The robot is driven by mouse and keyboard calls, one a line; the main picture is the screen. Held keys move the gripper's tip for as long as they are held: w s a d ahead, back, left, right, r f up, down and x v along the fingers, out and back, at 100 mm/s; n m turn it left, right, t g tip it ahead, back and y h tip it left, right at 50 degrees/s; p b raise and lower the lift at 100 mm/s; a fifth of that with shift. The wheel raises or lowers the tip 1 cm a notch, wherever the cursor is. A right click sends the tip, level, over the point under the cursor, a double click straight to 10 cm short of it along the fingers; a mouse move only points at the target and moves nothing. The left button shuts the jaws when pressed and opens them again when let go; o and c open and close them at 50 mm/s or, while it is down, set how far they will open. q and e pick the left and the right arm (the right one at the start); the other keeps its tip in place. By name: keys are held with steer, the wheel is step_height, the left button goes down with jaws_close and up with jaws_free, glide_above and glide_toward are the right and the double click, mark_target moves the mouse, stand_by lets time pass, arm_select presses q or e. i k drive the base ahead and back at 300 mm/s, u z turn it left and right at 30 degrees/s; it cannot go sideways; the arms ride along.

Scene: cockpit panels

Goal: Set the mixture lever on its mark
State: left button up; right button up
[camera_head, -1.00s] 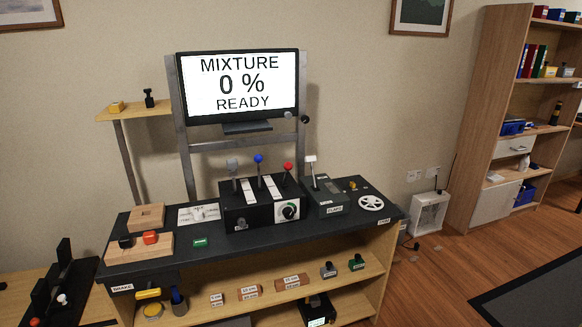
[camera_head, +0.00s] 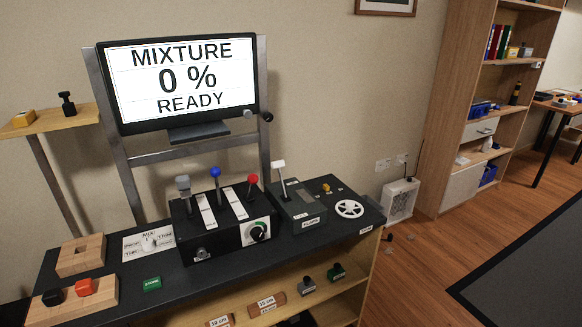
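The lever box (camera_head: 188,244) is black and stands on the dark panel top. Three levers rise from it: one with a grey knob (camera_head: 183,182), one with a blue knob (camera_head: 216,172) and one with a red knob (camera_head: 253,179). Pale scale strips run beside the levers; their marks are too small to read. I cannot tell by label which lever is the mixture one. The screen (camera_head: 180,80) above reads "MIXTURE 0 % READY". Neither of my grippers is in view.
A grey box with a white-topped lever (camera_head: 279,165) stands right of the lever box, beside a white wheel (camera_head: 349,209).

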mark_target(252, 179)
steer(key=u, duration=0.2)
steer(key=i, duration=1)
steer(key=u, duration=0.6)
